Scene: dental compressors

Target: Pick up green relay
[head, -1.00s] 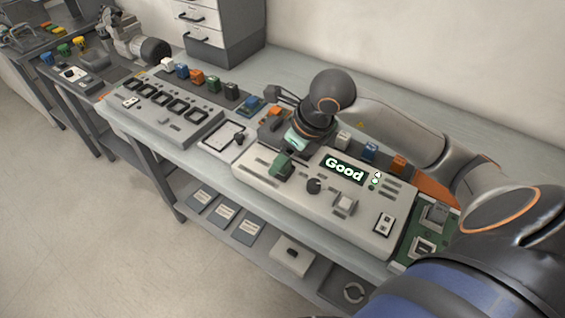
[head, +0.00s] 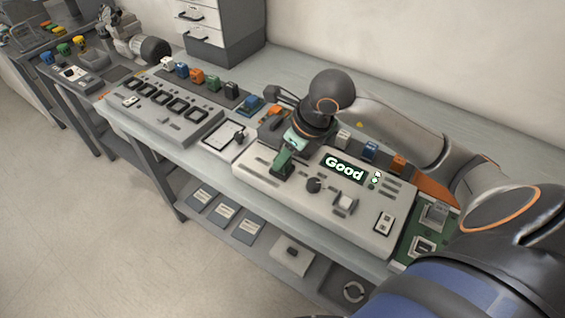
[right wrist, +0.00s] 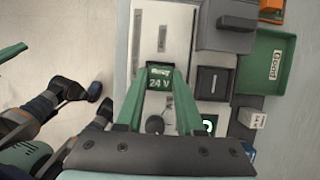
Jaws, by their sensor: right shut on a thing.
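The green relay (right wrist: 160,78), marked "Relay 24 V", is at the left part of the light grey tester (head: 330,205), whose display reads "Good". My right gripper (right wrist: 159,70) reaches down from above and is shut on this relay, with its two green fingers on either side of it. In the head view the relay (head: 281,164) shows just under the right gripper (head: 285,155), partly hidden by it. I cannot tell whether the relay is lifted off the tester.
White (head: 343,137), blue (head: 370,151) and orange blocks (head: 398,163) stand behind the tester. A green tray (right wrist: 268,62) shows in the wrist view.

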